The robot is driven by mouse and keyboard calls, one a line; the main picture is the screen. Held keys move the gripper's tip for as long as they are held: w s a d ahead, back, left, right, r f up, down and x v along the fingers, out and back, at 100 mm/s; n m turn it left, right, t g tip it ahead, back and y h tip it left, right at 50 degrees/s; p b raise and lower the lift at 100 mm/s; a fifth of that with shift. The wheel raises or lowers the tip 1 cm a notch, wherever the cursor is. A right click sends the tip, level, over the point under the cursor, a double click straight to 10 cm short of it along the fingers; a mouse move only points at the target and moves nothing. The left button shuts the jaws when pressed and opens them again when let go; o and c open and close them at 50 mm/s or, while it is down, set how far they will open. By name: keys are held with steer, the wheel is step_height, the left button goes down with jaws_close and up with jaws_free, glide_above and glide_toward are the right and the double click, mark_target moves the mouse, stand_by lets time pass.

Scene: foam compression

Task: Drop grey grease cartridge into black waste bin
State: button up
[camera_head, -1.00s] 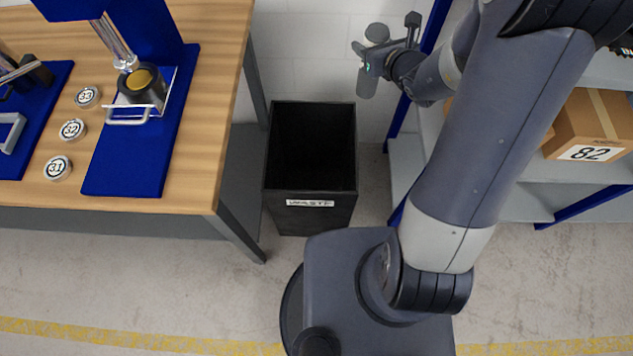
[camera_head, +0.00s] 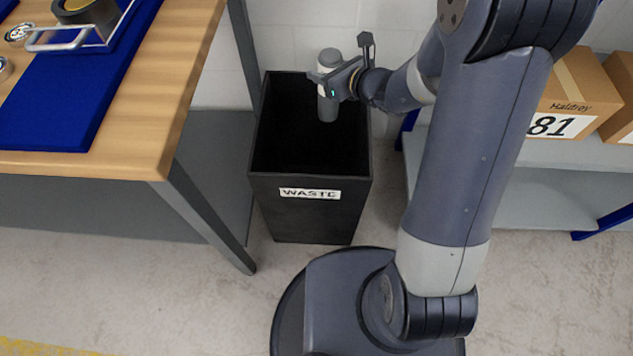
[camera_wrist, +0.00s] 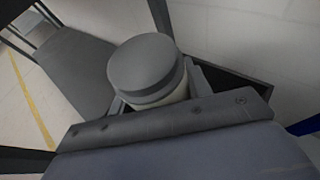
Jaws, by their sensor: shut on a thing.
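The grey grease cartridge (camera_head: 328,106) is a grey cylinder with a darker rounded cap, held upright in my gripper (camera_head: 328,82). In the wrist view the cartridge (camera_wrist: 147,68) shows its cap and a paler body just above the jaws. My gripper is shut on it. The black waste bin (camera_head: 310,212) stands on the floor with a white WASTE label on its front. In the head view the cartridge appears over the bin's open top, toward the back. The bin's inside is dark and its bottom cannot be made out.
A wooden workbench (camera_head: 135,120) with a blue mat (camera_head: 60,110) stands left of the bin; its grey leg is close by. A shelf (camera_head: 520,165) with boxes (camera_head: 575,100) stands at right. A white wall is behind the bin.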

step_height(320, 180, down, 11)
steer(key=a+b, duration=0.2)
steer(key=b, duration=0.5)
steer(key=shift+s+n+g, duration=0.15)
steer(key=shift+n+g, duration=0.15)
